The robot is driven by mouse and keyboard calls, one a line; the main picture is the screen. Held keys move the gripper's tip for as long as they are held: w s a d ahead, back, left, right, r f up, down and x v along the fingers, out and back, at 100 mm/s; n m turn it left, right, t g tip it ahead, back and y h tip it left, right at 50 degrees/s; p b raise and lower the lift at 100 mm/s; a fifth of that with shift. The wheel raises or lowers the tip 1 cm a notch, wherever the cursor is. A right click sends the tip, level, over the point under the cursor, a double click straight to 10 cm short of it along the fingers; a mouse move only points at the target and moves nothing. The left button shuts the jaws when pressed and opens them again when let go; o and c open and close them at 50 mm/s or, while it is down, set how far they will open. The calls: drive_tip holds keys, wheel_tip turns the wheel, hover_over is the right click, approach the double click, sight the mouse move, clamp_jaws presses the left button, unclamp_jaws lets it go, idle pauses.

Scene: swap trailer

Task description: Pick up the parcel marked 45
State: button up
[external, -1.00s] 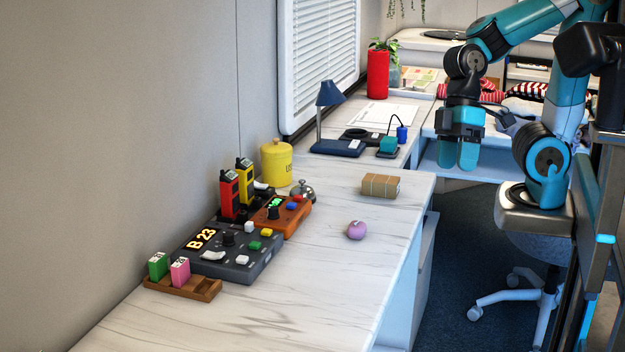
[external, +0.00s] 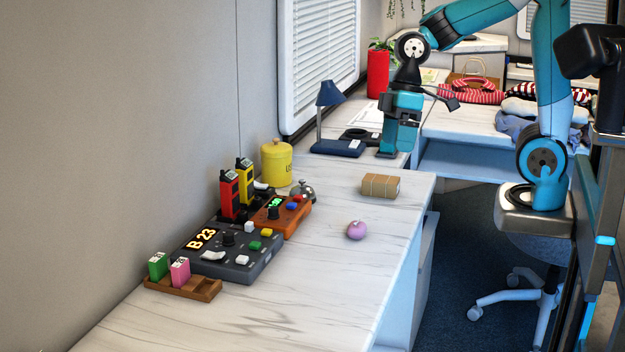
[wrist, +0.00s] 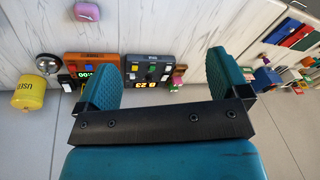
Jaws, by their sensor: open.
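A brown cardboard parcel (external: 381,186) lies on the white marble counter in the external view, near its back right edge. No number on it is legible, and I do not see it in the wrist view. My gripper (external: 393,148) points down beyond the parcel and slightly to its right in the picture, apart from it. In the wrist view, my gripper (wrist: 165,84) has its two teal fingers spread wide with nothing held between them.
A purple round object (external: 356,230) lies in front of the parcel. Control boxes (external: 240,255), a bell (external: 303,191) and a yellow canister (external: 277,163) stand to the left. A blue lamp (external: 330,95) stands behind. The counter's front is clear.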

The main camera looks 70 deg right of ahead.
drive_tip(key=w+d+f+m+h, duration=0.1)
drive_tip(key=w+d, duration=0.4)
drive_tip(key=d, duration=0.3)
drive_tip(key=w+d+f+m+h, duration=0.1)
drive_tip(key=w+d+f+m, duration=0.1)
drive_tip(key=w+d, duration=0.45)
drive_tip(key=m+g, duration=0.1)
drive_tip(key=m, duration=0.1)
hover_over(381, 178)
wheel_tip(381, 178, down, 5)
drive_tip(key=shift+h, duration=0.3)
wheel_tip(381, 178, down, 11)
drive_tip(key=shift+s+f, duration=0.15)
wheel_tip(381, 178, down, 6)
drive_tip(key=shift+r, duration=0.1)
drive_tip(key=c, duration=1)
drive_tip(key=shift+c, duration=0.3)
drive_tip(key=shift+r, duration=0.15)
